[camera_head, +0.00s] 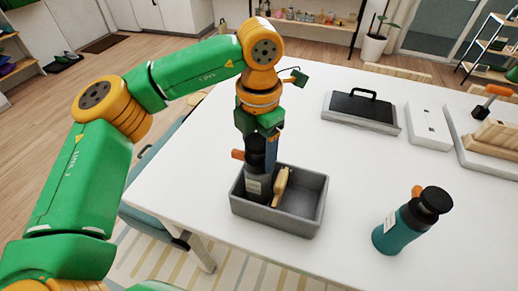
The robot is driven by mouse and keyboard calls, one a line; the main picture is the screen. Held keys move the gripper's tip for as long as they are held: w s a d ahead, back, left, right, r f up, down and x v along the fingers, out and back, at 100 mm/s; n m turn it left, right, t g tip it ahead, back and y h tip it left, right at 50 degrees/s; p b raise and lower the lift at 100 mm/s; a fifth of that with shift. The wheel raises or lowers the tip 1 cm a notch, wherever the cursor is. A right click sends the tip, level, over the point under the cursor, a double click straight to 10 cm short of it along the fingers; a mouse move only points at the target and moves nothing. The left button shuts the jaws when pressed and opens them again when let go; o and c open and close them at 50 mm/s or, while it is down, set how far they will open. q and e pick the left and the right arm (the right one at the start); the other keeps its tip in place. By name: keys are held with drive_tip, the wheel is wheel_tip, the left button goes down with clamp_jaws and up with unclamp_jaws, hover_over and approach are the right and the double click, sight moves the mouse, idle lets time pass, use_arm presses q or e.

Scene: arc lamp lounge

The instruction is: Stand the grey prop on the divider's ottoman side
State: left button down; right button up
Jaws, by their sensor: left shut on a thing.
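The grey prop looks like a grey bottle (257,187) with a black cap, an orange tab and a pale label. My left gripper (259,136) is above it, shut on its top, and holds it upright. Its lower part is inside the left part of a grey bin (305,224) on the white table. I cannot tell whether its base touches the bin floor. My right gripper is not in view.
A teal bottle (399,232) with a black cap stands right of the bin. A teal padded seat (150,220) is left of the table.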

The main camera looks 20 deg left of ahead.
sight(260, 140)
use_arm(q)
drive_tip(key=shift+c, duration=0.3)
unclamp_jaws()
drive_tip(key=shift+s, duration=0.1)
drive_tip(key=shift+r, duration=0.55)
wheel_tip(260, 140, up, 4)
drive_tip(key=shift+b, duration=0.3)
wheel_tip(260, 140, up, 7)
drive_tip(key=p, duration=0.2)
drive_tip(key=shift+r+p, duration=0.1)
drive_tip(key=shift+p, duration=0.2)
